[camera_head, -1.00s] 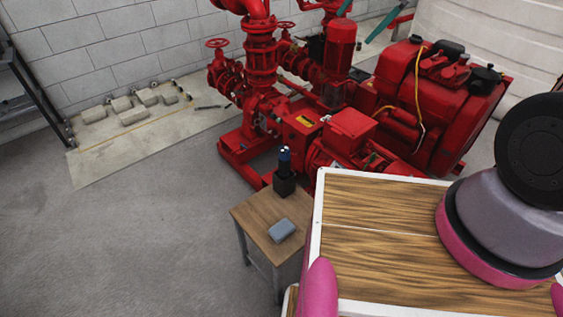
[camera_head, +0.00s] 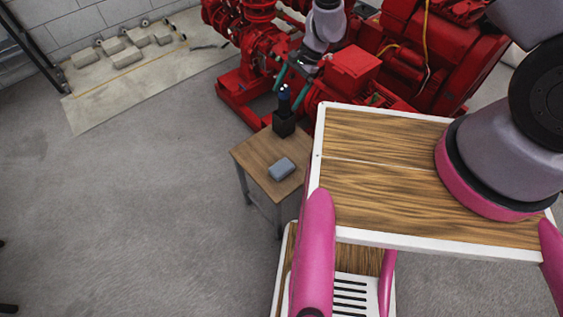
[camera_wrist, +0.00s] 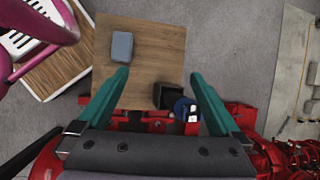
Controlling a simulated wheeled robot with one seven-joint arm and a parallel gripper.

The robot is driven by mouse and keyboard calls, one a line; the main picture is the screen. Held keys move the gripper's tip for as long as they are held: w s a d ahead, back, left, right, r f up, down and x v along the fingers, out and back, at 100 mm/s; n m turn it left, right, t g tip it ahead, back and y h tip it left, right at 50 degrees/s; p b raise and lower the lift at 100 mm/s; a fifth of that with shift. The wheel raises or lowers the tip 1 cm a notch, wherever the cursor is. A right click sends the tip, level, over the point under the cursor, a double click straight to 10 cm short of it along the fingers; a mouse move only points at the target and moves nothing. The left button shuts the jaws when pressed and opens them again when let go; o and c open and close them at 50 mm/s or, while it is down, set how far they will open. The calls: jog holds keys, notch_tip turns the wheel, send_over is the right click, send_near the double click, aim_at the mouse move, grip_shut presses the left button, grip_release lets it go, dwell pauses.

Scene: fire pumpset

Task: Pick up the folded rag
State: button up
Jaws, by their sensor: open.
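The folded rag (camera_head: 282,168) is a small grey-blue block lying flat on a small wooden table (camera_head: 250,157). In the wrist view the rag (camera_wrist: 122,46) lies on the tabletop (camera_wrist: 160,45), above and beyond the left fingertip. My gripper (camera_head: 292,82) is above and behind the table in the head view, near the red pump. Its two green fingers (camera_wrist: 158,78) are spread wide with nothing between them but table and the black holder, which lie below. The gripper is apart from the rag.
A black holder (camera_head: 284,124) with a dark blue item (camera_head: 284,97) stands at the table's back corner. The red pumpset (camera_head: 345,75) is close behind. Concrete blocks (camera_head: 125,55) lie on a pale slab at the left. Grey floor left of the table is clear.

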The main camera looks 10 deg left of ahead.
jog(key=h, duration=0.2)
send_near(282, 166)
jog(key=f, duration=0.3)
jog(key=shift+s+a+f+g, duration=0.15)
jog(key=shift+a+f+g, duration=0.05)
jog(key=shift+g, duration=0.1)
jog(key=shift+m, duration=0.3)
jog(key=shift+x, duration=3)
jog(key=shift+s+a+r, duration=0.1)
jog(key=shift+a, duration=0.05)
jog(key=c, duration=1.3)
